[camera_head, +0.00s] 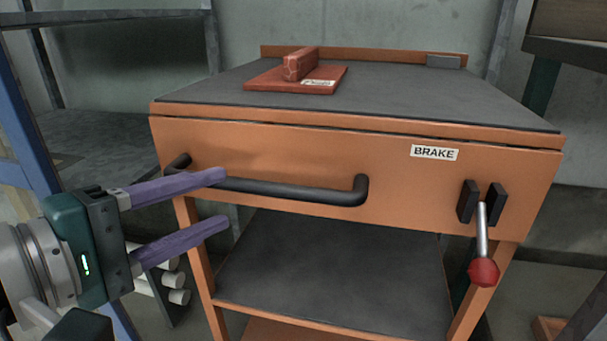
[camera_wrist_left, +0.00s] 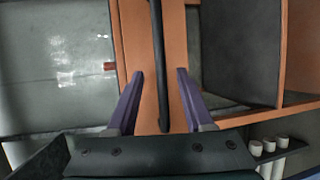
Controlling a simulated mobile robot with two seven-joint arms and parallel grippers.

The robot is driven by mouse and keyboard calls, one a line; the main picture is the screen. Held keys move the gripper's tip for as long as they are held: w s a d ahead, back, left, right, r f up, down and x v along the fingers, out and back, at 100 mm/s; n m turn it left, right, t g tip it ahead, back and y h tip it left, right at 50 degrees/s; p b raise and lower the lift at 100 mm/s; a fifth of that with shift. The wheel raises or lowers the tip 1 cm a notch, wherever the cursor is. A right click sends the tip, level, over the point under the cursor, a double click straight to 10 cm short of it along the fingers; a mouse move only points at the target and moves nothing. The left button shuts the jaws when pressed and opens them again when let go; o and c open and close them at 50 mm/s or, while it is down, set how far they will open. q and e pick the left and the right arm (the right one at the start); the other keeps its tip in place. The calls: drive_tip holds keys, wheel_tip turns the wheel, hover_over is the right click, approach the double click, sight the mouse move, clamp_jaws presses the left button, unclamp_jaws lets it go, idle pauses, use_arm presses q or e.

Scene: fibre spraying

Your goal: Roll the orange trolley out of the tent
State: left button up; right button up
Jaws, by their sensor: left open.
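The orange trolley (camera_head: 320,145) faces me, with a dark top, a lower shelf (camera_head: 330,265) and a black bar handle (camera_head: 300,191) across its front. In the left wrist view the black handle (camera_wrist_left: 159,60) runs lengthwise between my fingers, over the orange front panel (camera_wrist_left: 133,30). My left gripper (camera_head: 224,200) is open at the left part of the handle, one finger above and one below its line; I cannot tell whether they touch it. A brake lever with a red knob (camera_head: 483,272) hangs down at the right, under the BRAKE label (camera_head: 434,153). My right gripper is not in view.
A brick-red block with a raised grip (camera_head: 300,75) lies on the trolley top. A blue frame post (camera_head: 28,140) stands at the left, with grey shelving behind it. White cylinders (camera_head: 165,281) sit low behind my left gripper. A dark-topped bench (camera_head: 570,50) stands at the right.

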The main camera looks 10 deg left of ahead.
sight(247, 189)
use_arm(q)
drive_tip(key=b+x, duration=0.2)
drive_tip(key=x, duration=0.5)
clamp_jaws()
idle(0.3)
idle(1.0)
